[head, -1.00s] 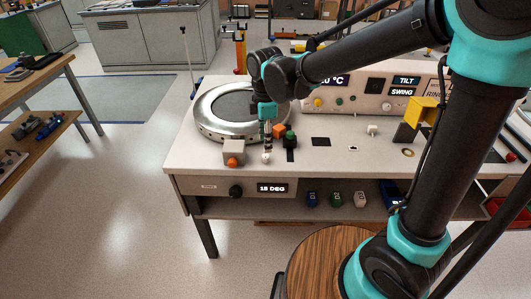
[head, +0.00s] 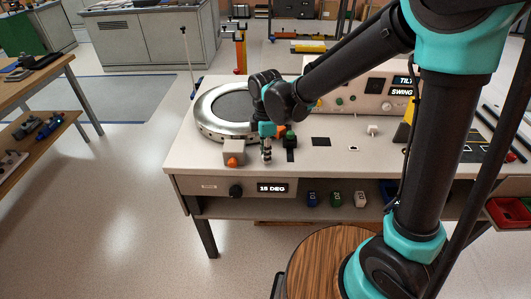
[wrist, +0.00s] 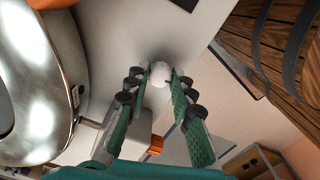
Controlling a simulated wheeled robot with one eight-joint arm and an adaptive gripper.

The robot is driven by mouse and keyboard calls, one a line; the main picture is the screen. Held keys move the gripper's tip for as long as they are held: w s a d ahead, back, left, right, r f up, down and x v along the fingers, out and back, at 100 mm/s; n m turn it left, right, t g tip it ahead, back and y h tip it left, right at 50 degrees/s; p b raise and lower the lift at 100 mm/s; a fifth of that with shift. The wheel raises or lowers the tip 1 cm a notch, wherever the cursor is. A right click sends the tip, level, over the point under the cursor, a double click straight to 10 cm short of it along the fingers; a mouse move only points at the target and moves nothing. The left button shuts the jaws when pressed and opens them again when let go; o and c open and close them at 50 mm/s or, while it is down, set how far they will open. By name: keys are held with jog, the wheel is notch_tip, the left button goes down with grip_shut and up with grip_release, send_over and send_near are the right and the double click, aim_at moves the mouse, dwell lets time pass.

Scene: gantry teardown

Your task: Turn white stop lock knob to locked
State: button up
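The white knob (wrist: 158,74) shows in the wrist view between and just past my two fingertips. It is round and pale, and its turn position cannot be read. My gripper (wrist: 161,72) has its fingers apart on either side of the knob, and I cannot tell if they touch it. In the head view my gripper (head: 266,157) points down at the front of the bench, beside the grey box with an orange knob (head: 233,160). There the fingers hide most of the white knob.
A large silver ring (head: 213,130) stands left of and behind my gripper. A display reading 15 DEG (head: 272,188) is on the bench front. Another white knob (head: 372,130) stands farther right.

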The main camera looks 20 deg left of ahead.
grip_shut()
jog(key=shift+m, duration=0.5)
jog(key=m, duration=0.7)
jog(key=shift+m, duration=0.3)
jog(key=m, duration=0.9)
jog(key=shift+m, duration=0.3)
